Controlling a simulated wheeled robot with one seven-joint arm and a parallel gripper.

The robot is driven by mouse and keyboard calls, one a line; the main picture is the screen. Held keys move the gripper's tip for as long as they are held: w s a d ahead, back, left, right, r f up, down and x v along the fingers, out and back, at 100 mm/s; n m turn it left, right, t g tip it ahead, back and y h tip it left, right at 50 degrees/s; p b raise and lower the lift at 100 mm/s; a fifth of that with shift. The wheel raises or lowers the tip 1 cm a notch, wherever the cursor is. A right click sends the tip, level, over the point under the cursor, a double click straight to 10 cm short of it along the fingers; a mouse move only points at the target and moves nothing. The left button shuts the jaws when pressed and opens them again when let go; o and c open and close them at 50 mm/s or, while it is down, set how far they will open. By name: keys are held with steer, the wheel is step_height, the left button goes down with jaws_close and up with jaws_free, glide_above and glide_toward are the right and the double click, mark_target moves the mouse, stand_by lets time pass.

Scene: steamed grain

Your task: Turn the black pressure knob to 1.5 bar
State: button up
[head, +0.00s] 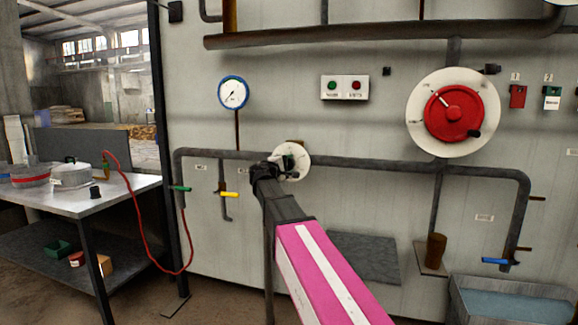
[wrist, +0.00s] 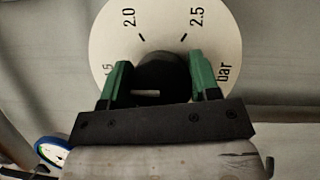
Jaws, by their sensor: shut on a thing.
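The black pressure knob (wrist: 163,72) sits on a round white dial plate (wrist: 166,22) marked 2.0, 2.5 and "bar", with part of another number at the left edge. The green fingers of my gripper (wrist: 158,62) are closed on both sides of the knob. In the head view, my gripper (head: 285,164) covers the knob and part of the dial plate (head: 300,150) on the wall pipe.
A large red wheel (head: 453,115) on a white disc is to the right. A two-button box (head: 345,88) is above. Yellow (head: 229,194), green (head: 180,188) and blue (head: 496,261) valve handles sit along the pipes. A metal table (head: 125,189) with a pot stands at the left.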

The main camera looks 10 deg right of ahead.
stand_by(0.4)
steer(key=o, duration=0.9)
steer(key=v, duration=1)
steer(key=shift+s+a, duration=0.2)
steer(key=shift+a, duration=0.15)
